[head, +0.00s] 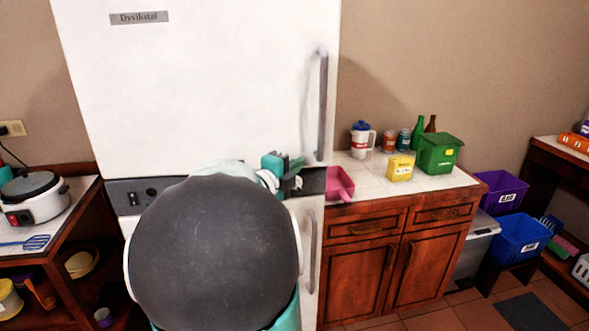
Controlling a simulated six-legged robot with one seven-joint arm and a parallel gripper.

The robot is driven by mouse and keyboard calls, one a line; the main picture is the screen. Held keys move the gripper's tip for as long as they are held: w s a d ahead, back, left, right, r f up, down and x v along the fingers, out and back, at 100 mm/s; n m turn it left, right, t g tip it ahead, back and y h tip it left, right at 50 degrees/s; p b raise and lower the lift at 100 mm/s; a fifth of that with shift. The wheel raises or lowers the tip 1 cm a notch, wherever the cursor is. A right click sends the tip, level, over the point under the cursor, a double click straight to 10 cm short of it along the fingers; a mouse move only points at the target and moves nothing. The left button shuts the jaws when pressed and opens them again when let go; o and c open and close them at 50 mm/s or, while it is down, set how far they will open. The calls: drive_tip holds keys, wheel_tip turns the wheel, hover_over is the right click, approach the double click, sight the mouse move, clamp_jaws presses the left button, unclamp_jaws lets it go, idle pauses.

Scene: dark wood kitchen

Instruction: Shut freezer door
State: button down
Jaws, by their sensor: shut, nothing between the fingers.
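A tall white fridge-freezer (200,90) fills the left and middle of the head view. Its large upper door (220,60) carries a "Dyvikstal" label and a long grey vertical handle (322,105) near the right edge. A dark control strip (125,196) runs below it. A lower door (305,275) with its own handle (312,245) is mostly hidden by my arm. No open gap shows at either door; I cannot tell whether the lower one is fully closed. My gripper (296,174), teal and dark, is shut and empty near the upper door's lower right corner, below the handle.
A wooden cabinet (405,265) with a white tiled top stands right of the fridge, holding a pink scoop-like item (340,185), jars, bottles and a green bin (439,154). A left counter holds a rice cooker (36,197). Purple and blue bins stand far right. Some floor is clear at lower right.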

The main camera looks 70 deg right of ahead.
sight(293, 156)
drive_tip(key=shift+n+t, duration=0.5)
drive_tip(key=shift+t, duration=0.2)
drive_tip(key=d, duration=0.1)
drive_tip(key=w+d, duration=0.2)
drive_tip(key=d, duration=0.1)
drive_tip(key=shift+d+r, duration=0.1)
drive_tip(key=shift+r+t+h, duration=0.3)
drive_tip(key=shift+h, duration=0.1)
drive_tip(key=shift+w+f, duration=0.15)
drive_tip(key=shift+f, duration=0.1)
